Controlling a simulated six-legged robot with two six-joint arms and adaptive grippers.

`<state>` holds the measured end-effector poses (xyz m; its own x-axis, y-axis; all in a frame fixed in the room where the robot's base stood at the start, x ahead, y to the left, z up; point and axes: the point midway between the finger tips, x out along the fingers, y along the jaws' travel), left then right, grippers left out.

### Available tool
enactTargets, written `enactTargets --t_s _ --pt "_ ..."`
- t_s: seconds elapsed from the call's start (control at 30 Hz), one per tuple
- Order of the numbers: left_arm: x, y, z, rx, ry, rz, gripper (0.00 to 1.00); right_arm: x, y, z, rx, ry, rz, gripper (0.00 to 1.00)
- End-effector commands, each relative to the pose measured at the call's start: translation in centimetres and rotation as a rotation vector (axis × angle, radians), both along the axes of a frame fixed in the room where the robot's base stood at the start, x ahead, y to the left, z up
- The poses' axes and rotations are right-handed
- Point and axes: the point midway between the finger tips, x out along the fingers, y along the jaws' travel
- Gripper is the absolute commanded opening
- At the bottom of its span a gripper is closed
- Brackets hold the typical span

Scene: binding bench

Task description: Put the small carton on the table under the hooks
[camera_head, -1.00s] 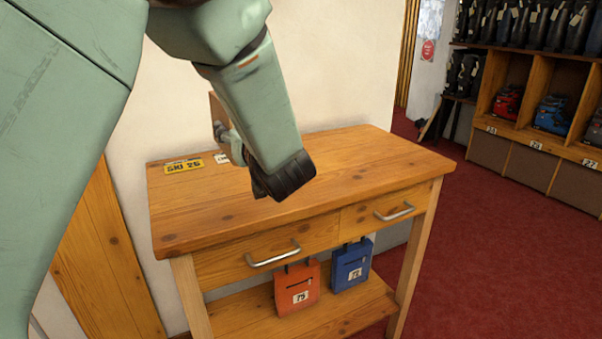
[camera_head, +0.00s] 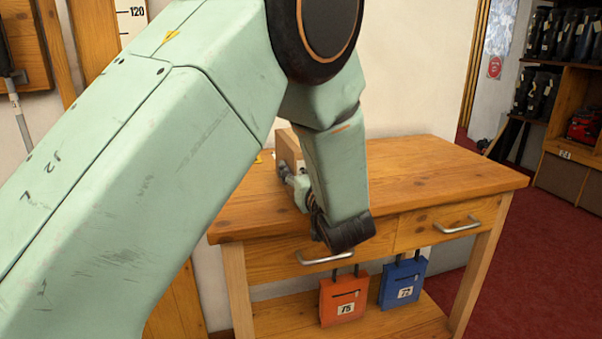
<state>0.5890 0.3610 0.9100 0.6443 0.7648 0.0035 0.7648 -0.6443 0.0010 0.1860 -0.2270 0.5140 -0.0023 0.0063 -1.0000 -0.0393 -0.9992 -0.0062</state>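The small carton (camera_head: 288,148) is a plain brown box, seen partly behind my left forearm, over the back left part of the wooden table (camera_head: 430,180). My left gripper (camera_head: 284,170) is at the carton's lower side and appears shut on it. The wrist and forearm hide much of the fingers and of the carton. I cannot tell whether the carton's underside touches the tabletop. No wall hooks show above the table. My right gripper is not in view.
The table's right half is clear. Boot racks (camera_head: 565,90) stand at the far right, beyond red floor.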

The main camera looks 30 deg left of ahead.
Motion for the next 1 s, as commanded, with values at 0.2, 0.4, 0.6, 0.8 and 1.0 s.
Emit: enactTargets --t_s 0.2,0.4,0.6,0.8,1.0 --pt "0.03 0.09 0.02 -0.002 0.003 0.0 0.63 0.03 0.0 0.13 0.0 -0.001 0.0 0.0" --pt "0.02 0.07 0.04 -0.002 0.003 0.0 0.77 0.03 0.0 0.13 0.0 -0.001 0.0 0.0" --pt "0.02 0.06 0.05 -0.001 0.003 0.0 0.77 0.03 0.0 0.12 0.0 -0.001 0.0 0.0" --pt "0.04 0.06 0.07 -0.001 0.003 0.0 0.77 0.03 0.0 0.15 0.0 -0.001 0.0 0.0" --pt "0.03 0.01 0.07 -0.001 0.003 -0.001 0.77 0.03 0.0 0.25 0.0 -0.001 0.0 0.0"
